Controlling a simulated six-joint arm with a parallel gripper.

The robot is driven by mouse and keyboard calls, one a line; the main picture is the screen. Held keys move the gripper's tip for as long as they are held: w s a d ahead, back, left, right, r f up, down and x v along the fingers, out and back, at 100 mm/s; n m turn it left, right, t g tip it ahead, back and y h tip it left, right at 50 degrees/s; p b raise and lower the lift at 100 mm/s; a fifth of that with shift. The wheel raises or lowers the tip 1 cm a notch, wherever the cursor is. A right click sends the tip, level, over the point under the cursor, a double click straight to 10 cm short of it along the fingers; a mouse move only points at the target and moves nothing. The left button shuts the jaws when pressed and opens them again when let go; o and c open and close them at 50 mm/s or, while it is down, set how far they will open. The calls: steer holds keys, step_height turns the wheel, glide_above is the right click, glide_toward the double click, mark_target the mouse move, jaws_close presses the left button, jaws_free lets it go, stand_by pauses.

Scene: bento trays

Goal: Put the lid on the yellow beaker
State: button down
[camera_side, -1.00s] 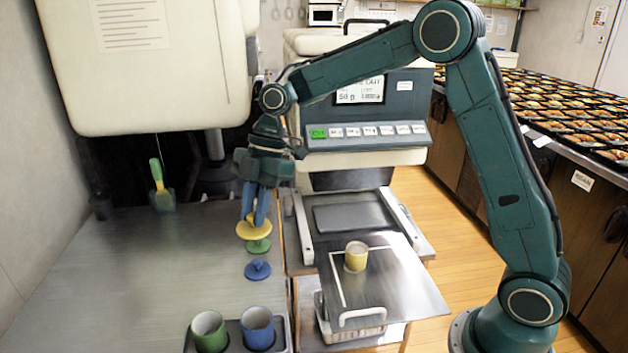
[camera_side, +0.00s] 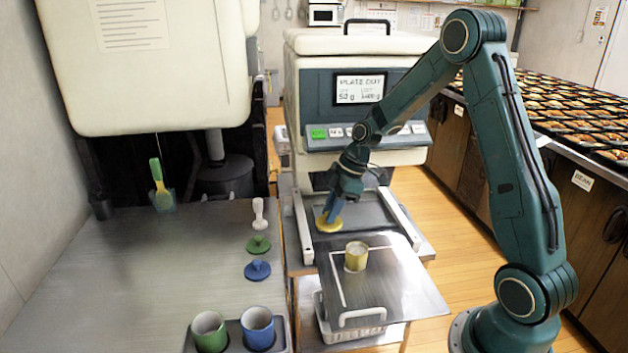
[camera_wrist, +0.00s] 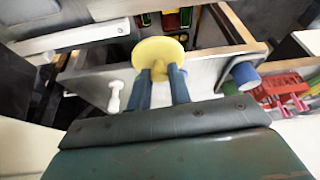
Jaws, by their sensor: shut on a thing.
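My gripper (camera_side: 334,207) is shut on the yellow lid (camera_side: 329,225), a round disc held by its knob. The lid is over the grey plate of the machine, slightly tilted. In the wrist view the lid (camera_wrist: 158,50) shows just past my two blue fingers (camera_wrist: 160,76). The yellow beaker (camera_side: 356,257) stands upright and open on the metal plate, in front and a little to the right of the lid. The lid and beaker are apart. I cannot make out the beaker in the wrist view.
On the left counter are a white peg-shaped thing (camera_side: 258,213), a green lid (camera_side: 259,246) and a blue lid (camera_side: 257,270). A green beaker (camera_side: 209,332) and a blue beaker (camera_side: 257,328) stand in a dark holder. The machine (camera_side: 357,120) stands behind; rails flank its plate.

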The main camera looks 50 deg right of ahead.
steer(key=s+d+f+m, duration=0.2)
steer(key=s+d+f, duration=0.1)
steer(key=s+d, duration=0.2)
steer(key=shift+d+f+m+t+h, duration=0.3)
steer(key=shift+d+m+t+h, duration=0.1)
steer(key=shift+d, duration=0.6)
steer(key=shift+f, duration=0.2)
steer(key=shift+f, duration=2.95)
steer(key=shift+f, duration=0.2)
steer(key=c, duration=0.7)
jaws_free()
steer(key=shift+r, duration=0.2)
